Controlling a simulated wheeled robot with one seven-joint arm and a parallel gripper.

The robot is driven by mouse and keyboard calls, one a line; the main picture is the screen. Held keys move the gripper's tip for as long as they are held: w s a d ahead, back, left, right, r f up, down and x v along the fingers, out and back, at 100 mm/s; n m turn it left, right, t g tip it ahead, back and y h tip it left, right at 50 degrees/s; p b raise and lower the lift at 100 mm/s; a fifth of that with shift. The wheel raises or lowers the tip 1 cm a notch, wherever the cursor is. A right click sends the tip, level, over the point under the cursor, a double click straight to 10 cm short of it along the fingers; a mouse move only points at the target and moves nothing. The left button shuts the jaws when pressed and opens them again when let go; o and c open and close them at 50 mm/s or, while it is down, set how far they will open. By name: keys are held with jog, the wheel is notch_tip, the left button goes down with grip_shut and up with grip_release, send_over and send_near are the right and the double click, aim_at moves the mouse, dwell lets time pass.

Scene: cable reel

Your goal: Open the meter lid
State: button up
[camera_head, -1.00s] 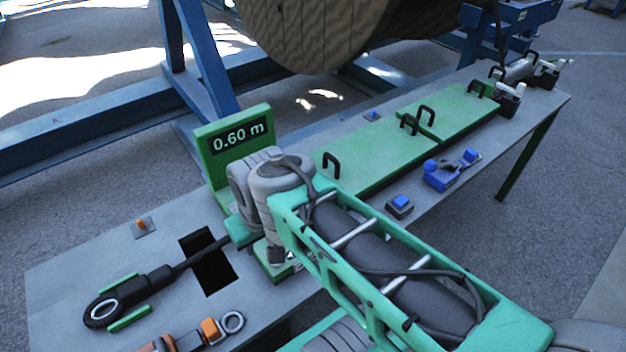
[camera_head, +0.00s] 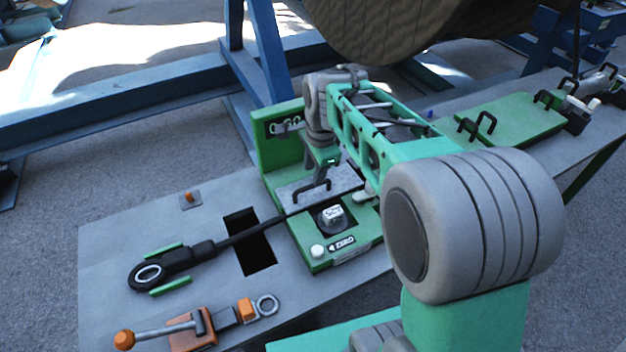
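The meter is a green unit (camera_head: 318,262) on the bench, with an upright green display panel (camera_head: 268,150) behind it. A grey plate with a black handle (camera_head: 313,190), apparently the lid, lies across its top. I cannot tell whether it is fully shut. In front of the plate a pale knob (camera_head: 333,215) sits in a dark square. A white button (camera_head: 317,251) and a label are on the front. My gripper (camera_head: 322,160) points down just above the plate, behind the handle. Its fingers are too small and partly hidden to judge, as is any contact.
A black cable with an eye end (camera_head: 148,273) crosses a rectangular opening (camera_head: 250,242) into the meter. An orange-handled clamp (camera_head: 190,325) lies at the front left. Green covers with black handles (camera_head: 505,118) lie to the right. A large reel (camera_head: 400,30) stands behind.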

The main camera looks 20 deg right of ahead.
aim_at(313, 187)
jog(key=f, duration=0.2)
jog(key=w+f, duration=0.1)
jog(key=f, duration=0.2)
jog(key=shift+a+f, duration=0.15)
grip_shut()
dwell(1.2)
